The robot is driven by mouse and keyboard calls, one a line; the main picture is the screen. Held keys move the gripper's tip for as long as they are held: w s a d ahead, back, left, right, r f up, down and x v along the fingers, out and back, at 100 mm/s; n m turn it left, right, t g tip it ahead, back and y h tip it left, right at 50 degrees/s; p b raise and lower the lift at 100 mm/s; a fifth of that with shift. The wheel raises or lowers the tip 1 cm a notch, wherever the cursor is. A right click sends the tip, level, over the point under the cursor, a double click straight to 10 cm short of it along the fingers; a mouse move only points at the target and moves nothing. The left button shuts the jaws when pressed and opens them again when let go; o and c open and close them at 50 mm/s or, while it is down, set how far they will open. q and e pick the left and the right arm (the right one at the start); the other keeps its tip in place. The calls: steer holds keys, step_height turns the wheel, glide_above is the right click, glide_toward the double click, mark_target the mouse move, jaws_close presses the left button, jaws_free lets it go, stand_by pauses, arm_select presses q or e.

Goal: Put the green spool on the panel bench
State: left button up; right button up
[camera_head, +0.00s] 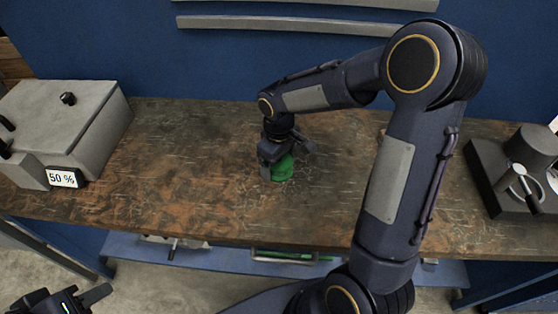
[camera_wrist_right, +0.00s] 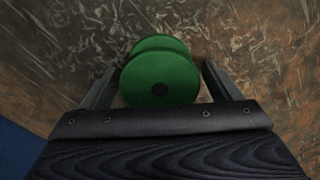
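The green spool (camera_head: 283,168) is on the brown, worn top of the panel bench (camera_head: 190,170), near the middle. My right gripper (camera_head: 286,160) points down over it with its fingers spread to either side. In the right wrist view the spool (camera_wrist_right: 160,80) lies between the two fingers, its round end with a dark hole facing the camera. Narrow gaps seem to show between spool and fingers, so the gripper looks open around it. My left gripper (camera_head: 88,300) is at the bottom left, below the bench front, cut off by the picture edge; its opening is unclear.
A grey box (camera_head: 70,115) with a "50 %" display (camera_head: 63,178) stands at the bench's left. A dark device (camera_head: 515,175) with a metal handle stands at the right. A lower blue shelf (camera_head: 225,256) holds a tray and tools. Bench between box and spool is clear.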

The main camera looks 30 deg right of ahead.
steer(key=shift+o, duration=0.2)
step_height(320, 180, up, 12)
steer(key=s+a+m+t+y, duration=0.2)
steer(key=s+m+t, duration=0.3)
steer(key=s, duration=1.4)
steer(key=shift+s+a+r+m+t+y+p, duration=0.2)
steer(key=shift+s+m+t+y+p, duration=0.15)
steer(key=shift+m+y, duration=0.55)
steer(key=shift+c, duration=0.5)
